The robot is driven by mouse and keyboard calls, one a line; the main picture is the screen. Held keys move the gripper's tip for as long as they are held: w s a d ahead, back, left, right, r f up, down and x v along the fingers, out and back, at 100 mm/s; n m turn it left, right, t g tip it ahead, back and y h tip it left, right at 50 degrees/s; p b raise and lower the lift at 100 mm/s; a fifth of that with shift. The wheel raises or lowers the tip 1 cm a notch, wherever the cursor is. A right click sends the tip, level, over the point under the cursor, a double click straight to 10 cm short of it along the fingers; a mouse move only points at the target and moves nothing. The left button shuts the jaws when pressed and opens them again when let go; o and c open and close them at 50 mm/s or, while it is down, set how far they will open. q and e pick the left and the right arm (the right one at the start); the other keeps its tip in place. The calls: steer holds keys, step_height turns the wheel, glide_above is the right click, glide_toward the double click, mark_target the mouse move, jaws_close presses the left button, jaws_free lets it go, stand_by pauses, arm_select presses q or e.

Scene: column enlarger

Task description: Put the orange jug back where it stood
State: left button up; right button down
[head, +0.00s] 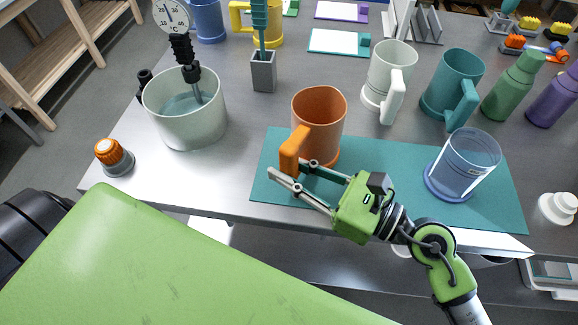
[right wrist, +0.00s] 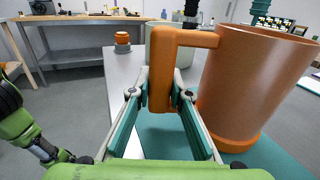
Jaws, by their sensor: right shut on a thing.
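The orange jug (head: 322,115) is at the left part of the teal mat (head: 395,160), its handle toward the front left. In the right wrist view the jug (right wrist: 255,80) fills the right side and looks slightly tilted. My right gripper (head: 287,169) is shut on the jug's handle; in the right wrist view its fingers (right wrist: 160,98) sit on both sides of the lower handle. I cannot tell whether the jug's base touches the mat. My left gripper is not in view.
A clear jug (head: 466,165) stands at the mat's right. White (head: 386,75) and teal (head: 452,85) jugs stand behind the mat. A pale pot (head: 187,120) and an orange-capped object (head: 113,158) are at left. The mat's middle is free beyond my gripper.

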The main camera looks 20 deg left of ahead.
steer(key=shift+f+b, duration=0.35)
stand_by(0.3)
steer(key=c, duration=1.8)
jaws_free()
steer(key=shift+f, duration=0.1)
steer(key=shift+d, duration=0.1)
